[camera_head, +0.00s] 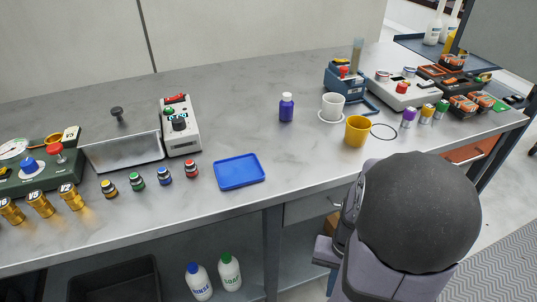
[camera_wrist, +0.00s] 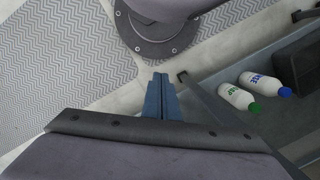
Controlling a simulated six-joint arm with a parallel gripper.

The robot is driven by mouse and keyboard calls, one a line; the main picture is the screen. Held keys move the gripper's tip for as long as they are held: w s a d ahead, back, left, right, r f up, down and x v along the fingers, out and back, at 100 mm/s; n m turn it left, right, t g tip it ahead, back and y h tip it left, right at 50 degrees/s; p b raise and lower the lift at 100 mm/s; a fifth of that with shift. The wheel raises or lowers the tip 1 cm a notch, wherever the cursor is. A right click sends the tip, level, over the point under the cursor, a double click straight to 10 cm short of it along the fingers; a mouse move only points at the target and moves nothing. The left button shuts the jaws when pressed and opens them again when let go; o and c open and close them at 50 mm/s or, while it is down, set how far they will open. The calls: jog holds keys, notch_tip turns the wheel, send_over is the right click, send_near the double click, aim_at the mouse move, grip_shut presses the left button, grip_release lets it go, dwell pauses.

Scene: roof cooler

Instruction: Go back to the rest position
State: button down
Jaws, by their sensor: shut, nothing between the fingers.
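My gripper (camera_wrist: 160,78) shows in the wrist view as two blue fingers pressed together with nothing between them. It points down past the bench's front side, over the floor beside my round base. In the head view my folded arm stands in front of the bench at the right, and its gripper is hidden behind the arm's links. The grey bench (camera_head: 230,118) runs across the head view, and the arm's rounded link overlaps its front edge.
A yellow cup (camera_head: 356,131), white cup (camera_head: 332,106) and purple bottle (camera_head: 286,107) stand near my arm. A blue tray (camera_head: 239,171) lies left of them. Two white bottles (camera_wrist: 236,96) (camera_wrist: 268,84) stand on the lower shelf. The patterned floor (camera_wrist: 60,60) is clear.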

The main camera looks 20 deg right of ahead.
jog(key=w+a+r+n+t+h, duration=0.1)
jog(key=w+a+r+n, duration=0.1)
jog(key=w+a+n, duration=0.3)
jog(key=w+a+r+n+t, duration=0.1)
jog(key=w+a+r+n, duration=0.15)
jog(key=a, duration=0.45)
notch_tip(320, 180, up, 26)
jog(key=p, duration=2.6)
jog(key=shift+s+d+f, duration=0.2)
jog(key=shift+s+d, duration=0.05)
jog(key=shift+s, duration=0.1)
